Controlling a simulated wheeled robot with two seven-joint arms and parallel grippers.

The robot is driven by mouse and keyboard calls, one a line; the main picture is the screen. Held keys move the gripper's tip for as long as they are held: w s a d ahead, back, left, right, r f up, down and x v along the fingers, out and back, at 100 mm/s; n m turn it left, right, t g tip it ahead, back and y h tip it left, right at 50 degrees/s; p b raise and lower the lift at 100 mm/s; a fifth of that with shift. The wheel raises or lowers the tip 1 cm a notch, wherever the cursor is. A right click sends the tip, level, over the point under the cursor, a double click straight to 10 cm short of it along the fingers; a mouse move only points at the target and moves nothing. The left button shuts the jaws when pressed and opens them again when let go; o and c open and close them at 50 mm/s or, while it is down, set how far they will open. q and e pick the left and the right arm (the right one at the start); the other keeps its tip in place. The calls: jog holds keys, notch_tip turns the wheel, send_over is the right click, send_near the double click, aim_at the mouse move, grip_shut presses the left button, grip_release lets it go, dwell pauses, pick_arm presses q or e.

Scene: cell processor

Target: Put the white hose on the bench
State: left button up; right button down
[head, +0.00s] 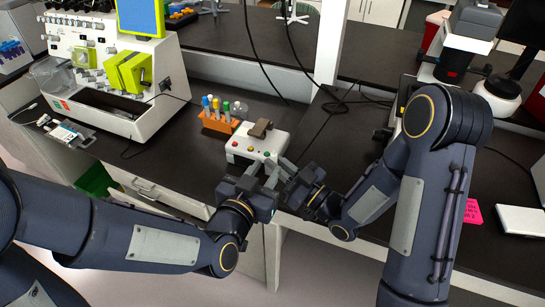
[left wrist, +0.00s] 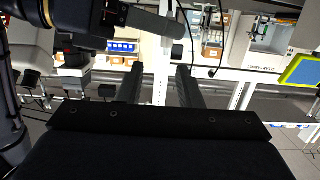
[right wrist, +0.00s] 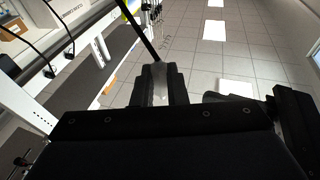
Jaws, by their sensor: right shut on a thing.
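My right gripper (right wrist: 159,82) is shut on a pale, whitish piece (right wrist: 160,88), seen as a narrow strip between its fingers; this looks like the white hose. In the head view the right gripper (head: 286,170) is at the bench's front edge, and I cannot make out the hose there. My left gripper (head: 263,176) is just left of it, close to it. In the left wrist view the left gripper's fingers (left wrist: 160,85) stand apart with nothing clearly held between them. The dark bench (head: 205,160) lies under and behind both grippers.
A white button box (head: 243,150) stands right behind the grippers. An orange tube rack (head: 214,123) is behind it to the left. A large white machine (head: 140,70) fills the left bench; a microscope (head: 470,50) stands at right. Black cables (head: 345,100) lie behind.

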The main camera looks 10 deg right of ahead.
pick_arm(q)
jog(key=x, duration=1)
jog(key=shift+w+f, duration=0.15)
jog(key=shift+w, duration=0.15)
jog(key=shift+d, duration=0.1)
jog(key=shift+d, duration=0.1)
grip_shut()
jog(key=shift+s+d, duration=0.1)
jog(key=shift+s, duration=0.05)
pick_arm(e)
jog(key=shift+a, duration=0.1)
jog(key=c, duration=1.5)
grip_release()
jog(key=shift+o, duration=0.7)
